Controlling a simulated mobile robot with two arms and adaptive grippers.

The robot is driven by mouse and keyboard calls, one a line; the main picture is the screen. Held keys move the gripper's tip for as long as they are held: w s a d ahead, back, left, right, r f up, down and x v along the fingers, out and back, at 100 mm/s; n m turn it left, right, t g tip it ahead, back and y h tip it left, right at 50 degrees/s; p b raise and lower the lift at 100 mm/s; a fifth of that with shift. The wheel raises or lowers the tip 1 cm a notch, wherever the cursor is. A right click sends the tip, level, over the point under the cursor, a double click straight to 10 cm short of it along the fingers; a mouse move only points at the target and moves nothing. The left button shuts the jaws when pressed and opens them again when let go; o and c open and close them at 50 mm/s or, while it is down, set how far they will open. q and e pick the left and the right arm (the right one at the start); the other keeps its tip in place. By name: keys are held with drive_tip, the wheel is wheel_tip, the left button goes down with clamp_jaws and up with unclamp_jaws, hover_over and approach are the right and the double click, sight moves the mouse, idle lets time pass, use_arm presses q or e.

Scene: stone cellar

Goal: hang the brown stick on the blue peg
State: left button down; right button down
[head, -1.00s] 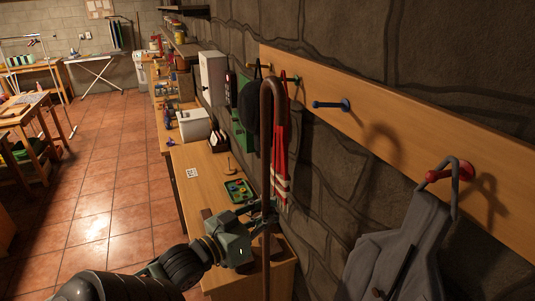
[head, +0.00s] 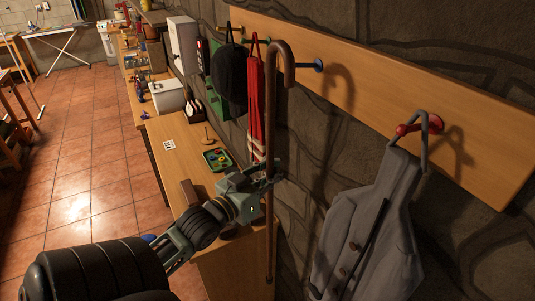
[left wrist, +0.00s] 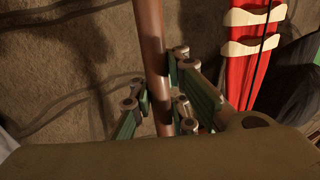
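The brown stick (head: 270,130) is a cane with a hooked handle at its top, hanging nearly upright. My left gripper (head: 266,174) is shut around its shaft below the hook; the left wrist view shows the fingers on both sides of the stick (left wrist: 151,40). The blue peg (head: 318,66) is on the wooden wall board. Its round base and part of its shaft show just right of the hook; its front end is hidden behind the hook. I cannot tell whether the hook is over the peg or only in front. My right gripper is not in view.
A grey garment (head: 365,235) hangs on a red peg (head: 428,123) to the right. A red striped item (head: 256,100) and a black cap (head: 230,78) hang close left of the stick. A wooden bench (head: 190,140) runs along the wall below.

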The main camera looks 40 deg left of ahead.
use_arm(q)
drive_tip(key=shift+w+d+f, duration=0.1)
drive_tip(key=shift+w+d, duration=0.15)
drive_tip(key=shift+w, duration=0.65)
drive_tip(key=shift+w+d+f, duration=0.1)
drive_tip(key=shift+w+d, duration=0.15)
drive_tip(key=shift+w, duration=0.6)
drive_tip(key=shift+w+d+f+b, duration=0.1)
drive_tip(key=shift+w+f+b, duration=0.25)
drive_tip(key=shift+f, duration=0.35)
drive_tip(key=shift+w+f, duration=0.15)
drive_tip(key=shift+f, duration=0.15)
drive_tip(key=c, duration=1.6)
unclamp_jaws()
drive_tip(key=shift+f, duration=0.1)
drive_tip(key=shift+s+d, duration=0.15)
drive_tip(key=shift+s, duration=1.9)
drive_tip(key=shift+s+d, duration=0.1)
drive_tip(key=shift+s, duration=1.9)
